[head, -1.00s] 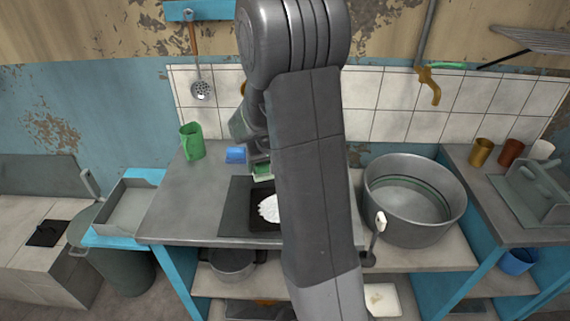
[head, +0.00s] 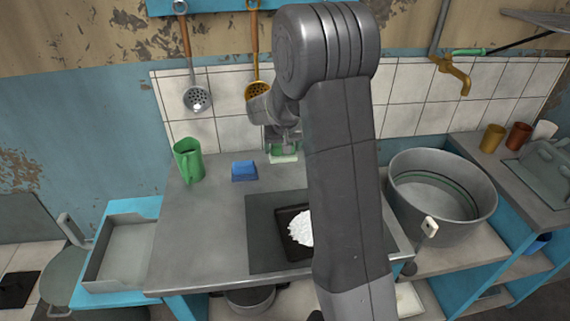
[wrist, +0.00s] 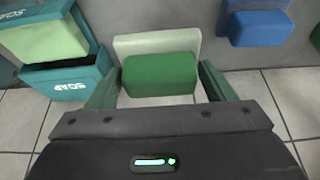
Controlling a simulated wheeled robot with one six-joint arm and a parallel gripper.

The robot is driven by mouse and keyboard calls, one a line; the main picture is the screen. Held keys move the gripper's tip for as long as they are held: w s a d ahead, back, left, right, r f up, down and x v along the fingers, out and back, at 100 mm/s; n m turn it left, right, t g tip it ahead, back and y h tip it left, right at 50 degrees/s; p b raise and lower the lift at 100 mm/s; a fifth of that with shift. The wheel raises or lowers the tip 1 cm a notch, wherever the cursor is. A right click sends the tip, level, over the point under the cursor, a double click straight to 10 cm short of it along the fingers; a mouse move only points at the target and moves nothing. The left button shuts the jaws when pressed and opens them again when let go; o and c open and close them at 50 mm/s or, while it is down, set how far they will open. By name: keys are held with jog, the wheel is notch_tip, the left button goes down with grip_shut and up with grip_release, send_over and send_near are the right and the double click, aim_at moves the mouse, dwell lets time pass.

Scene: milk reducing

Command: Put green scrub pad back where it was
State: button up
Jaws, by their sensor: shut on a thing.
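The green scrub pad (wrist: 160,75), with a pale layer on one side, sits between the two fingers of my gripper (wrist: 160,88) in the wrist view. My gripper is shut on it. In the head view my gripper (head: 283,143) holds the pad (head: 284,158) at the back of the counter, close to the tiled wall. The pad is right of the blue sponge (head: 244,171) and apart from it. I cannot tell whether the pad touches the counter. The blue sponge also shows at the wrist view's upper right (wrist: 260,27).
A teal soap box (wrist: 68,82) with a pale green bar (wrist: 42,40) is beside the pad in the wrist view. A green mug (head: 188,162) stands left on the counter (head: 200,235). A dark tray of white powder (head: 300,228) lies in front; a large pot (head: 440,200) stands right.

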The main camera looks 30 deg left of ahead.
aim_at(283, 155)
jog(key=shift+f, duration=2.95)
jog(key=shift+f, duration=0.2)
jog(key=o, duration=1)
jog(key=shift+o, duration=0.2)
jog(key=shift+r, duration=0.1)
jog(key=shift+r, duration=0.35)
jog(key=v, duration=1.1)
jog(key=shift+s+d+r, duration=0.2)
